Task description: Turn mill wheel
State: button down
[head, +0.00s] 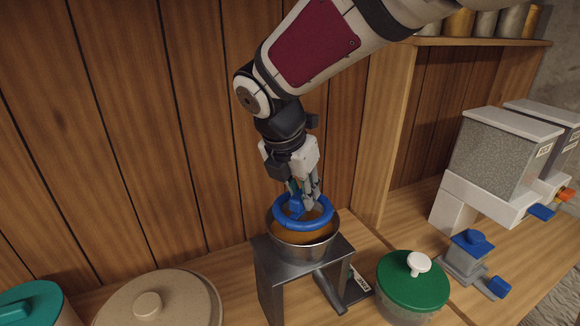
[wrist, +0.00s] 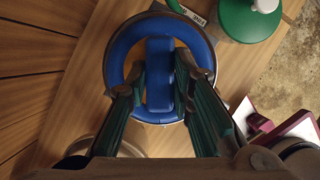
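The mill wheel (head: 277,219) is a blue ring with a blue middle bar. It sits over a metal bowl (head: 304,250) with orange contents, on a dark grey stand (head: 268,280). In the wrist view the wheel (wrist: 117,50) shows from above, its bar (wrist: 160,75) running up and down the picture. My gripper (head: 304,203) points down into the wheel. In the wrist view my gripper (wrist: 160,82) has one finger on each side of the bar, very near it. I cannot tell whether the fingers press on the bar. The fingertips are partly hidden inside the ring.
A green-lidded jar (head: 412,284) stands just right of the stand. A small grey and blue device (head: 468,258) and bulk dispensers (head: 503,150) are farther right. Lidded jars (head: 158,302) stand at the front left. A wood-plank wall (head: 130,120) is close behind the mill.

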jog(key=shift+m, duration=0.3)
jog(key=m+g+h+p, duration=0.1)
jog(key=m, duration=0.2)
jog(key=shift+a+m+p, duration=0.1)
jog(key=shift+m+p, duration=0.2)
jog(key=m, duration=0.1)
jog(key=m+g, duration=0.1)
jog(key=m, duration=0.1)
jog(key=m+g, duration=0.1)
jog(key=m, duration=0.1)
jog(key=shift+w+h+p, duration=0.25)
jog(key=shift+h+p, duration=0.1)
jog(key=shift+h, duration=0.05)
jog(key=m+g, duration=0.2)
jog(key=m, duration=0.3)
jog(key=shift+w, duration=0.15)
jog(key=shift+m+g+y+b, duration=0.15)
jog(key=shift+m+g+y, duration=0.2)
jog(key=shift+m, duration=0.8)
jog(key=shift+m+g+y+b, duration=0.15)
jog(key=shift+m+g+y, duration=0.15)
jog(key=shift+m, duration=0.85)
jog(key=shift+g, duration=0.25)
jog(key=c, duration=1.4)
grip_release()
